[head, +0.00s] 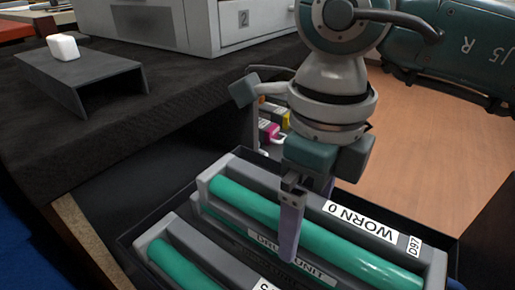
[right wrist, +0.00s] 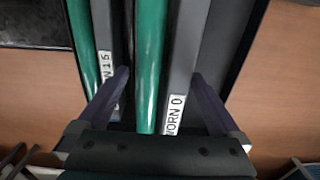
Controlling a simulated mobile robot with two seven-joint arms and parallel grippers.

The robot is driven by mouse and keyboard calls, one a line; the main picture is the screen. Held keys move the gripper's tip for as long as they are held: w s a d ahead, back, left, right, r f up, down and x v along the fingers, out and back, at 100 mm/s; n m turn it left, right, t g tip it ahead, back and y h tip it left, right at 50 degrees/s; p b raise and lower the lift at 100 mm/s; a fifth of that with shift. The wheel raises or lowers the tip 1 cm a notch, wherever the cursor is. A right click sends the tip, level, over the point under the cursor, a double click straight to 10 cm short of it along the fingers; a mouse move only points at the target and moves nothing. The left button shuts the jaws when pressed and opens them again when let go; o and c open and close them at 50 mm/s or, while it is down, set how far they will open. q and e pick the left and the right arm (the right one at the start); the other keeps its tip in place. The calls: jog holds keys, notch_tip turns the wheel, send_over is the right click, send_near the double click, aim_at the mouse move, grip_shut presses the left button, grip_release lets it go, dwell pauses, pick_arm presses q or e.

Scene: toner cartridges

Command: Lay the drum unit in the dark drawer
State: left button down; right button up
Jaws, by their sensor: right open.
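A grey drum unit with a green roller (head: 320,235), labelled "WORN 0", "D97" and "DRUM UNIT", lies in the dark drawer (head: 128,240). My right gripper (head: 306,222) points down over its middle, jaws open, one finger on each long side. In the right wrist view the open fingers (right wrist: 160,76) straddle the same unit (right wrist: 150,55). I cannot tell whether they touch it. A second drum unit (head: 178,262) lies beside it in the drawer, on the left. My left gripper is not in view.
A dark bench top (head: 150,130) carries a grey bracket (head: 85,85) with a white block (head: 63,47) on it. A grey printer (head: 200,25) stands behind. Coloured cartridges (head: 270,130) show behind my right arm. Open wooden floor lies right.

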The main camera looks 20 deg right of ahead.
aim_at(308, 212)
notch_tip(308, 212, up, 12)
jog(key=p, duration=0.4)
jog(key=shift+f, duration=0.25)
